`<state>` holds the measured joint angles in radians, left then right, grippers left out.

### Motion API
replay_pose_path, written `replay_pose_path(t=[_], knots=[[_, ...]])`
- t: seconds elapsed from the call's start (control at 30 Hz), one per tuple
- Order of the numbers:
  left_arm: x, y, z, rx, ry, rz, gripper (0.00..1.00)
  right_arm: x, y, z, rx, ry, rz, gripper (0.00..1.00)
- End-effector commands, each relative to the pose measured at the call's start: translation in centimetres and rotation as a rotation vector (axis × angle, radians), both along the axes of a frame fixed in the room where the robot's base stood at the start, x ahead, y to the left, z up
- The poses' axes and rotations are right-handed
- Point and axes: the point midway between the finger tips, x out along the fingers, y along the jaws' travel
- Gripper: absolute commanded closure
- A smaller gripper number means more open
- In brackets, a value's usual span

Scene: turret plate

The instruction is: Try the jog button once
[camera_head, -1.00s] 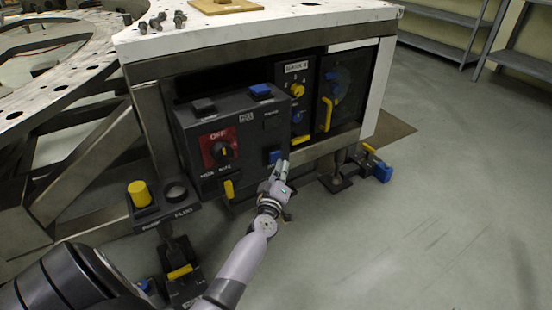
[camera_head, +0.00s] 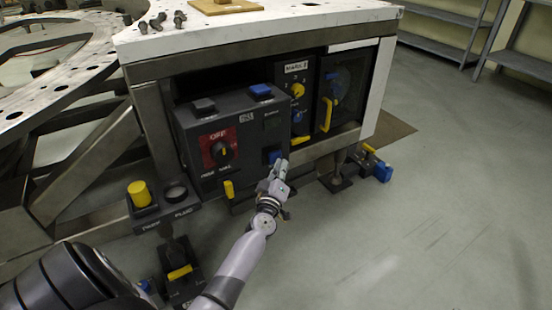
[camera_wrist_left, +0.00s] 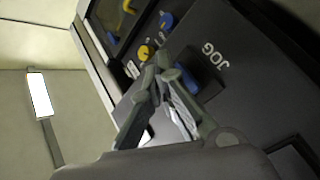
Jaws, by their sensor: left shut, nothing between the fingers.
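The jog button is a blue square button (camera_head: 274,157) low on the right of the front of a dark control box (camera_head: 205,180). In the left wrist view the blue button (camera_wrist_left: 208,64) sits beside the word JOG, partly hidden behind my fingers. My left gripper (camera_head: 280,166) is shut and empty, its fingertips at the lower right edge of the button. In the left wrist view my left gripper (camera_wrist_left: 163,68) has its tips close together just by the button. I cannot tell whether they touch it. My right gripper is not in view.
The box carries a red panel with a black OFF knob (camera_head: 223,151), a blue top button (camera_head: 261,90) and a yellow lever (camera_head: 229,189). A yellow button (camera_head: 139,193) stands on a pedestal at left. The table (camera_head: 270,32) overhangs above. The floor at right is clear.

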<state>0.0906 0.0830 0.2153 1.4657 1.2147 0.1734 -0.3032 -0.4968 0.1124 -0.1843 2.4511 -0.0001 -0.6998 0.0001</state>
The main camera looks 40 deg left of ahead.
Motion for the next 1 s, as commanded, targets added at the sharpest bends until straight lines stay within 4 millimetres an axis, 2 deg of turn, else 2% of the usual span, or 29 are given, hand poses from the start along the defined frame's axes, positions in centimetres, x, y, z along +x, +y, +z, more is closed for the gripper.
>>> replay_pose_path(t=[1.0], knots=[[0.36, 0.83, 0.01, 0.002, 0.0, -0.001, 1.0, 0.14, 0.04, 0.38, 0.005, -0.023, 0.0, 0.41]])
